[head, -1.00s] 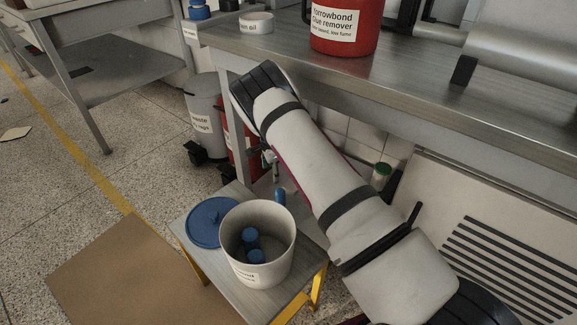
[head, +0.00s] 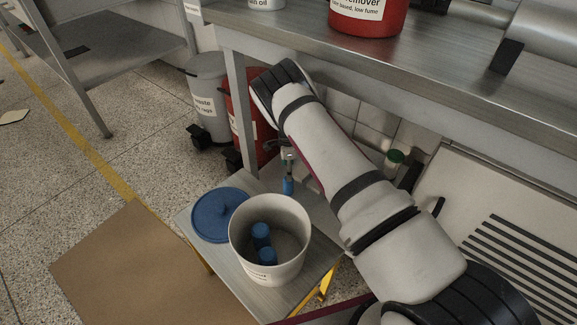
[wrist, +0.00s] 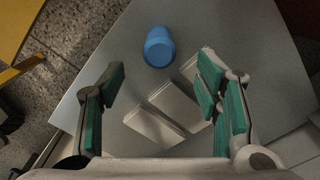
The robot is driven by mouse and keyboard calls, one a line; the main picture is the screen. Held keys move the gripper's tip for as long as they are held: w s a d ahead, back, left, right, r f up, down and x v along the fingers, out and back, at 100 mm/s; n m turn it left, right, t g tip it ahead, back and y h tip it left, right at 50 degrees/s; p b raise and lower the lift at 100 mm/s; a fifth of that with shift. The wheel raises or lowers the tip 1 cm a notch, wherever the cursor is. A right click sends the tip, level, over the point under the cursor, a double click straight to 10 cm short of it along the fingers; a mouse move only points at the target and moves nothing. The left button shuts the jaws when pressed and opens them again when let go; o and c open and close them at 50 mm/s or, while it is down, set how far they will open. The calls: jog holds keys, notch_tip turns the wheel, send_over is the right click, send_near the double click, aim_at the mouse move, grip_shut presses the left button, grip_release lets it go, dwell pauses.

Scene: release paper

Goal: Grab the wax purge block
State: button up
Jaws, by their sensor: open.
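A small blue cylindrical block (wrist: 158,46) stands on a grey metal surface in the wrist view, beyond my fingertips and roughly centred between them. I take it as the wax purge block, though no label shows on it. In the head view a blue block (head: 288,186) shows on the low stand behind the white bucket, just below my gripper (head: 288,156). My gripper is open in the wrist view (wrist: 160,98), its green-padded fingers wide apart and empty. My arm hides part of the area in the head view.
Several pale flat blocks (wrist: 153,125) lie between and near the fingers. The white bucket (head: 284,275) holds blue cylinders; its blue lid (head: 220,213) lies beside it on the stand. The workbench edge (head: 400,105) overhangs behind. A red bin (head: 258,120) stands close by.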

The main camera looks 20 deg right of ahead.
aim_at(288, 188)
notch_tip(288, 188, down, 12)
jog(key=b, duration=0.4)
jog(key=shift+f+b, duration=0.1)
jog(key=shift+b, duration=0.3)
jog(key=c, duration=1.3)
